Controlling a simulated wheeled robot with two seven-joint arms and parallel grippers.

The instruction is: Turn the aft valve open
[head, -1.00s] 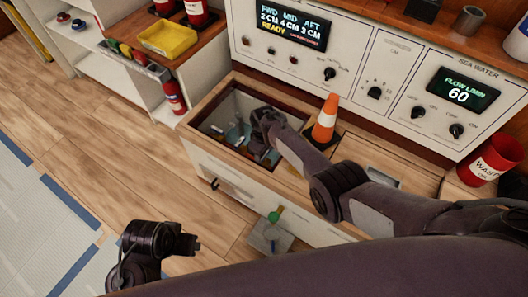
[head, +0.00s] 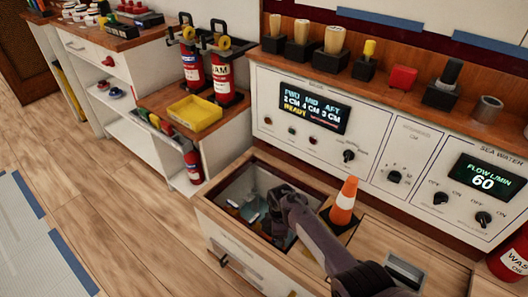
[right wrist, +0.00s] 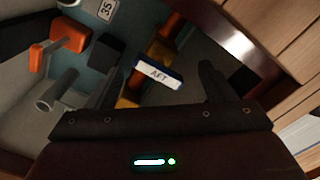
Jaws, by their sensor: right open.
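In the right wrist view, a white label reading AFT (right wrist: 159,72) sits on a blue-edged plate inside the open well. Yellow-orange parts show behind and beside it, partly hidden. My right gripper (right wrist: 158,85) is open, with one finger on each side of the label, and nothing is held. I cannot tell whether the fingers touch anything. In the head view my right gripper (head: 282,205) reaches down into the open well (head: 235,188) in the bench top, and its fingertips are hidden. My left gripper is out of the head view.
An orange handle (right wrist: 68,35) and a grey pipe (right wrist: 57,90) lie left of the label in the well. An orange cone (head: 344,200) stands right of the well. The panel display (head: 314,105) reads FWD 2 CM, MID 4 CM, AFT 3 CM, READY. A yellow tray (head: 194,112) is behind left.

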